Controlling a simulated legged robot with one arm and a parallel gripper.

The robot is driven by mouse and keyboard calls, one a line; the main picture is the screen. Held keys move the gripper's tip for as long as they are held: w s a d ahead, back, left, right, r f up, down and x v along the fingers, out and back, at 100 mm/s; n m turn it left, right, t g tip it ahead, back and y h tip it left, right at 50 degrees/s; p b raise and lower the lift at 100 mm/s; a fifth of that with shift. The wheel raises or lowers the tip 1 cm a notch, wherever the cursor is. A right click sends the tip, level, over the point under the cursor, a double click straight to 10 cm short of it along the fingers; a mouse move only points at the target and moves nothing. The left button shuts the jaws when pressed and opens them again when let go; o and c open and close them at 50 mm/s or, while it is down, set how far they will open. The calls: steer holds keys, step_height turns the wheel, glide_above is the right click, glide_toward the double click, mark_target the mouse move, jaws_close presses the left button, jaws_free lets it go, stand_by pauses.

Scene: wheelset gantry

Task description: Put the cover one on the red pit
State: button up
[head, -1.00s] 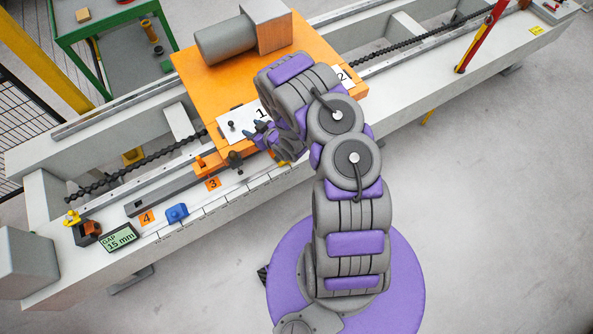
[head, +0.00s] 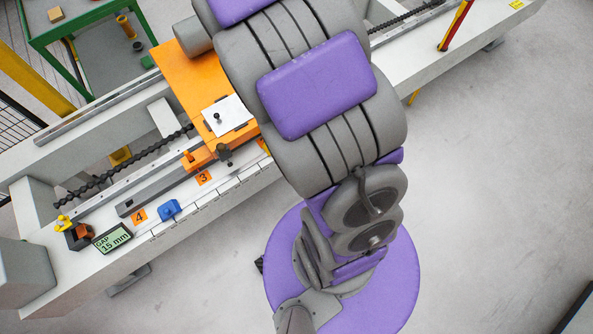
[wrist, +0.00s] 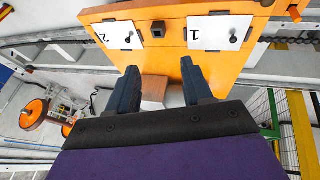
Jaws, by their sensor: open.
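Cover one is a white plate marked 1 with a dark knob (head: 228,115). It lies on the orange carriage plate (head: 178,83) in the head view. In the wrist view cover one (wrist: 215,35) is upside down at the upper right, with cover two (wrist: 118,34), marked 2, to its left. My gripper (wrist: 160,72) is open, with nothing held between its dark fingers. Cover one is beyond the right fingertip and apart from it. In the head view my arm hides the gripper and cover two. I cannot make out a red pit.
A dark square socket (wrist: 158,30) sits between the two covers. A blue block (head: 169,210), a gap display reading 15 mm (head: 113,238) and tags 3 and 4 lie along the front rail. A green table (head: 85,35) stands at the back left. A red-yellow post (head: 455,25) rises at the right.

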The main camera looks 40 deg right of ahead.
steer(key=s+a+r+g+y, duration=0.1)
steer(key=s+a+r, duration=0.3)
steer(key=s, duration=0.6)
steer(key=s+a+r+g+y, duration=0.1)
steer(key=s+a+r+g, duration=0.2)
steer(key=s, duration=0.7)
steer(key=s+a+r+g+y, duration=0.1)
steer(key=s+a+r+g, duration=0.1)
steer(key=s+a+r, duration=0.4)
steer(key=s, duration=0.4)
steer(key=shift+s+a, duration=0.4)
